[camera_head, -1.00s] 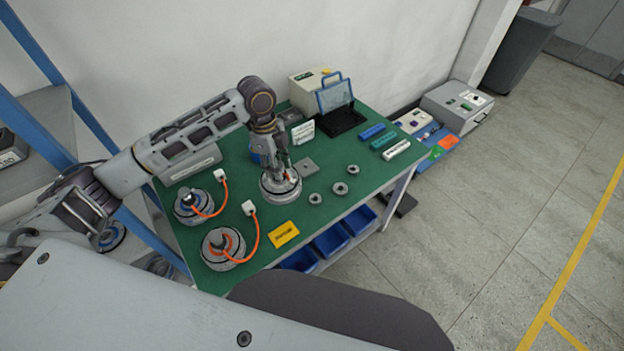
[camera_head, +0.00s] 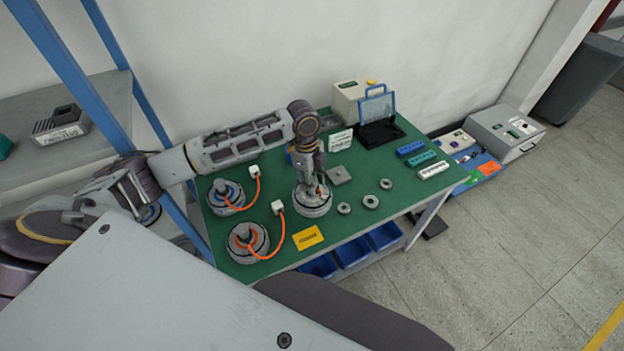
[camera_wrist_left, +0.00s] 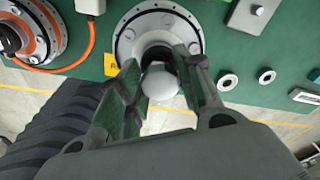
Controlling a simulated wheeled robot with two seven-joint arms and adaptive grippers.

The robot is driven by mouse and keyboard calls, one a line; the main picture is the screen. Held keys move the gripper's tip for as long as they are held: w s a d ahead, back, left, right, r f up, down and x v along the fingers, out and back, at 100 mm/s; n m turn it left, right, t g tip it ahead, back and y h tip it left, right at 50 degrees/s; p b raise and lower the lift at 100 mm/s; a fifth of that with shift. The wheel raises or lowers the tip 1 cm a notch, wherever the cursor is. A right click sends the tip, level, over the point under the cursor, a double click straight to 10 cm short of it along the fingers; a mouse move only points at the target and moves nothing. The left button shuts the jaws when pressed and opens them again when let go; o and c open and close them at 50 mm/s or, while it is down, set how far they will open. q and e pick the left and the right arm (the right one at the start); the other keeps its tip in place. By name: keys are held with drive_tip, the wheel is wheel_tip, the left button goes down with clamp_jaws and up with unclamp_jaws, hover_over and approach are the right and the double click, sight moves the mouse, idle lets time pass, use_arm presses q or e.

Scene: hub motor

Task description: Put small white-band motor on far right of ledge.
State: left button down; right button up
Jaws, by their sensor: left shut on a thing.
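The pale-banded motor (camera_head: 313,207), a grey disc-shaped hub, is at the middle of the green table (camera_head: 270,185). My left gripper (camera_head: 318,188) is above it, shut on its central shaft. In the left wrist view, the fingers (camera_wrist_left: 160,88) close around the shaft with its round pale end, and the motor's light rim (camera_wrist_left: 127,42) shows behind. I cannot tell whether the motor touches the table. A blue-ringed motor (camera_head: 226,197) and an orange-ringed motor (camera_head: 247,243) stand to its left, each with an orange cable. My right gripper is out of view.
A grey shelf (camera_head: 95,115) with blue posts stands left of the table, with a dark grey box (camera_head: 60,125) on it; its right part looks clear. Several small metal rings, a yellow card (camera_head: 308,238) and a square plate (camera_head: 340,175) lie near the motor. Blue bins (camera_head: 353,251) sit below.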

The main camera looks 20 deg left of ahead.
use_arm(q)
drive_tip(key=shift+w, duration=0.1)
drive_tip(key=shift+f, duration=0.3)
wheel_tip(320, 180, down, 3)
drive_tip(key=shift+f, duration=0.6)
drive_tip(key=c, duration=1)
unclamp_jaws()
drive_tip(key=shift+f, duration=0.2)
drive_tip(key=shift+r+p, duration=0.25)
drive_tip(key=shift+p, duration=0.1)
